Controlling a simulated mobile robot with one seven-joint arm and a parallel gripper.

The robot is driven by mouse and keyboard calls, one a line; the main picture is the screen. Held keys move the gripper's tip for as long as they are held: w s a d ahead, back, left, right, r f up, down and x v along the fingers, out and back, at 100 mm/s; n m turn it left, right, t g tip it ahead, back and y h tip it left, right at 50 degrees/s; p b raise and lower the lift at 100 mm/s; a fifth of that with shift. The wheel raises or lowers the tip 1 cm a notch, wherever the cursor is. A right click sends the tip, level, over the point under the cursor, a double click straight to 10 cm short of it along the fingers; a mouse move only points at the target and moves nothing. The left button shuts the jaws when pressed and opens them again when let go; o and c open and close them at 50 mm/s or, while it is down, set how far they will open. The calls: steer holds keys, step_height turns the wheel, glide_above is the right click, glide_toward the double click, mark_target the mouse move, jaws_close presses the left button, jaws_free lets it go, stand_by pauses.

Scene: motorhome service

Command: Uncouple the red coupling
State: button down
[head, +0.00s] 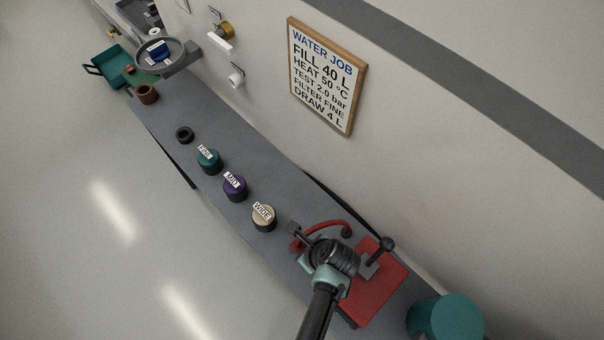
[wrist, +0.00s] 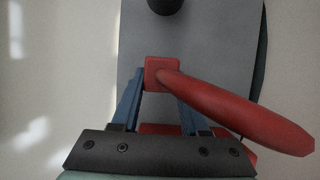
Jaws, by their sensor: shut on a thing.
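The red coupling (wrist: 163,72) shows in the wrist view as a squarish red end with a thick red hose (wrist: 240,115) running off to the lower right. My gripper (wrist: 160,90) has its two blue fingers on either side of this red end, shut on it. In the head view my gripper (head: 318,245) is over the red plate area of the grey counter, and my wrist hides most of the coupling. The red hose (head: 325,227) arches behind my wrist. A red plate (head: 375,295) with a black-knobbed lever (head: 387,243) lies to the right.
The narrow grey counter (head: 225,128) runs along the wall. Caps marked WIDE (head: 264,217), MID (head: 235,187) and FINE (head: 208,160) stand left of my gripper, with a black ring (head: 184,134) beyond. A teal cylinder (head: 446,317) is at the lower right. Floor at left is clear.

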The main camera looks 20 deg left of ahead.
steer(key=shift+f, duration=0.2)
steer(key=shift+f+b, duration=1.45)
steer(key=shift+f, duration=0.3)
steer(key=shift+c, duration=1.7)
jaws_free()
